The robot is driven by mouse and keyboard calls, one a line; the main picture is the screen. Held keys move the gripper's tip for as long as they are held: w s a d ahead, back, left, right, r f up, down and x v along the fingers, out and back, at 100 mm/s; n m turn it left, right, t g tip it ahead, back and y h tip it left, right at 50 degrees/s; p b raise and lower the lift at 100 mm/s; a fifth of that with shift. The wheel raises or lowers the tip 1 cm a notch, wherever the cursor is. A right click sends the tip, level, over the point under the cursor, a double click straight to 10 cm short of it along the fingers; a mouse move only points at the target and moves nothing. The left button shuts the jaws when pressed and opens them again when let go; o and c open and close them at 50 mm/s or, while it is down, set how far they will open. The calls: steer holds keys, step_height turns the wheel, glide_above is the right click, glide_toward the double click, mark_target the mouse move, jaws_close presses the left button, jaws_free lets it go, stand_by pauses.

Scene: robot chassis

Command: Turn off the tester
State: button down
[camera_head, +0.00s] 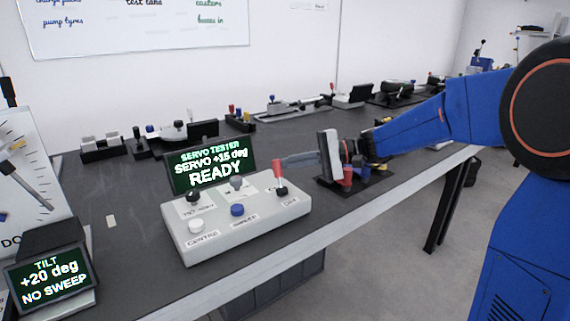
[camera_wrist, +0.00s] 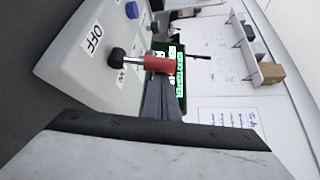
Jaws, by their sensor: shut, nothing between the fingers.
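The servo tester is a pale grey box (camera_head: 245,222) on the bench. Its screen (camera_head: 210,166) reads "SERVO TESTER", "SERVO +15 deg", "READY". A lever switch with a red cap (camera_head: 277,170) stands at the box's right end by an OFF label. In the wrist view, the red cap (camera_wrist: 157,64) sits on a metal shaft with a black base, next to the OFF label (camera_wrist: 92,40). My gripper (camera_head: 284,162) is shut and empty, its fingertips at the red cap. The fingertips (camera_wrist: 163,84) overlap the cap's edge in the wrist view; I cannot tell if they touch.
The box also carries a white button (camera_head: 196,226), a blue button (camera_head: 237,210) and two more controls behind. A tilt display (camera_head: 50,275) reading "+20 deg, NO SWEEP" stands at left. Other fixtures line the bench's back.

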mark_target(280, 168)
steer(key=shift+s+d+r+n, duration=0.1)
steer(key=shift+s+d+n, duration=0.1)
steer(key=shift+n, duration=0.1)
steer(key=shift+s+d+r+n+y, duration=0.15)
steer(key=shift+s+d+n+y, duration=0.1)
steer(key=shift+s+n+y, duration=0.35)
steer(key=shift+s+d+r, duration=0.15)
steer(key=shift+s+d, duration=0.35)
steer(key=shift+s, duration=0.05)
steer(key=shift+s+d, duration=0.3)
steer(key=shift+s, duration=0.15)
steer(key=shift+s+f, duration=0.2)
steer(key=w, duration=0.1)
steer(key=w+r, duration=0.1)
steer(key=w, duration=0.2)
steer(key=shift+a+r, duration=0.15)
steer(key=shift+a, duration=0.2)
steer(key=d+f, duration=0.2)
steer(key=d, duration=0.7)
steer(key=d+f, duration=0.1)
steer(key=d, duration=0.9)
steer(key=shift+w+d+f, duration=0.15)
steer(key=shift+w+f, duration=0.05)
steer(key=shift+f, duration=0.15)
